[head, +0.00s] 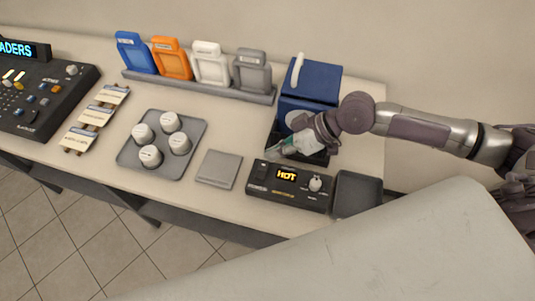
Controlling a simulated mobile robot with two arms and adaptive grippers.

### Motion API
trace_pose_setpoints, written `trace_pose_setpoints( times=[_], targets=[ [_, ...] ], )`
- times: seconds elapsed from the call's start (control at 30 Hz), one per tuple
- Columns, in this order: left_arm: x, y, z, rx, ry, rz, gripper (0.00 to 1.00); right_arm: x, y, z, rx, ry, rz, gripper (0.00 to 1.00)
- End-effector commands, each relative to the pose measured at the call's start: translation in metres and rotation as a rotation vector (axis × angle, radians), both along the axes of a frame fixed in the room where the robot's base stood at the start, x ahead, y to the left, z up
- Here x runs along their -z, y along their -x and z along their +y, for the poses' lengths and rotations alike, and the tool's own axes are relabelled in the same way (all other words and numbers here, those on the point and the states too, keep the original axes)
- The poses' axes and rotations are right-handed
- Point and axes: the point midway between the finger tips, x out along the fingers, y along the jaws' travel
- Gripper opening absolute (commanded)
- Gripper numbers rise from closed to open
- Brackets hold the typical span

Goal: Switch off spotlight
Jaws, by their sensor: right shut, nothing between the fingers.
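No lamp that I can clearly tell as a spotlight shows in the head view. A black control box (290,187) with a lit "HOT" display and a pale knob (315,184) lies near the table's front edge. My right gripper (284,148) is shut and empty. It is just behind the box, in front of a blue machine (311,83) with a white lever, and hides part of its base. I cannot tell whether the fingers touch anything. My left gripper is out of view.
A black console (37,100) with a lit display stands far left, beside several labelled cards (95,119). A grey tray (127,154) holds several white-topped cups. A grey pad (218,168), dark tray (357,194) and rack (197,87) of coloured holders share the table.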

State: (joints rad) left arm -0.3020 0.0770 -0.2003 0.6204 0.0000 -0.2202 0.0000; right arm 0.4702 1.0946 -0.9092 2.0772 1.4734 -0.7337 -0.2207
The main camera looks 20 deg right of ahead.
Motion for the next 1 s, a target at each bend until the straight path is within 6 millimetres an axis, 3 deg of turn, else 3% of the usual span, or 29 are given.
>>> trace_pose_setpoints(
  times=[0.2, 0.4, 1.0],
  targets=[
    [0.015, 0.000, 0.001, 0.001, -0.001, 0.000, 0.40, -0.026, 0.017, -0.026, 0.001, 0.004, -0.002, 0.00],
    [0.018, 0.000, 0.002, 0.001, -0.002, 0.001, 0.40, -0.042, 0.025, -0.036, -0.001, 0.001, -0.002, 0.00],
    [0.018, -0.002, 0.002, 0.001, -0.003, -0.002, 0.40, -0.046, 0.026, -0.038, 0.000, -0.001, -0.001, 0.00]
  ],
)
